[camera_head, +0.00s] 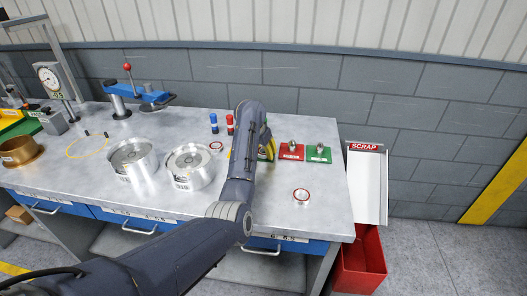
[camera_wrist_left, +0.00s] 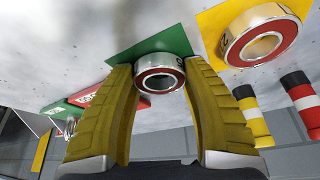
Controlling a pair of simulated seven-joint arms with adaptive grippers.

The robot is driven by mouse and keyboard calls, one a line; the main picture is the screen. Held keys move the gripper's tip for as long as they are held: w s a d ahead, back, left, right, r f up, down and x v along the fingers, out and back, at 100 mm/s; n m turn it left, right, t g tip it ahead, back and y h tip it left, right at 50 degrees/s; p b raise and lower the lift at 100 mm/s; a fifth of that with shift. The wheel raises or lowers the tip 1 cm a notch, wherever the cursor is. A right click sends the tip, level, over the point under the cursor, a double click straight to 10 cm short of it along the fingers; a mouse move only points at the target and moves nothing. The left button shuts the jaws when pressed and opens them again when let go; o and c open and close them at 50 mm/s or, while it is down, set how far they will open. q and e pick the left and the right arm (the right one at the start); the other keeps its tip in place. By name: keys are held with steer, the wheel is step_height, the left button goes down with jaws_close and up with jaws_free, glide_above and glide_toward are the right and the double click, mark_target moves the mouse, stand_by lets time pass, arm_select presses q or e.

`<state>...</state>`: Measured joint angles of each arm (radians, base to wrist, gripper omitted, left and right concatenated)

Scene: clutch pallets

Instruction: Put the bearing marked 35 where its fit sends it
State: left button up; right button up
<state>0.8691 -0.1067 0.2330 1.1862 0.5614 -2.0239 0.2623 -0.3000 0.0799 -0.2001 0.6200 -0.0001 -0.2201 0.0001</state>
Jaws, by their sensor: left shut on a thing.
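My left gripper (camera_wrist_left: 160,85) is shut on a bearing (camera_wrist_left: 158,82) with a red seal and metal rim in the left wrist view. Part of a mark, like a 5, shows on its rim; the full number is not readable. The bearing is over a green card (camera_wrist_left: 150,45); I cannot tell whether it touches it. Another red-sealed bearing (camera_wrist_left: 262,44) sits on a yellow card (camera_wrist_left: 212,24). In the head view my left forearm covers much of this area, and the gripper is at the back of the bench. My right gripper is not in view.
A loose bearing (camera_head: 302,196) lies nearer the front. Two metal housings (camera_head: 133,163) (camera_head: 190,170) stand left of my arm. A scrap chute (camera_head: 366,185) flanks the bench.

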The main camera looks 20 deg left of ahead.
arm_select(q)
steer(key=shift+f, duration=0.25)
steer(key=shift+f, duration=0.15)
steer(key=o, duration=1.2)
steer(key=shift+s, duration=0.1)
steer(key=shift+o, duration=1.2)
steer(key=shift+f, duration=0.2)
steer(key=shift+r, duration=0.2)
steer(key=v, duration=1.2)
steer(key=shift+r, duration=0.45)
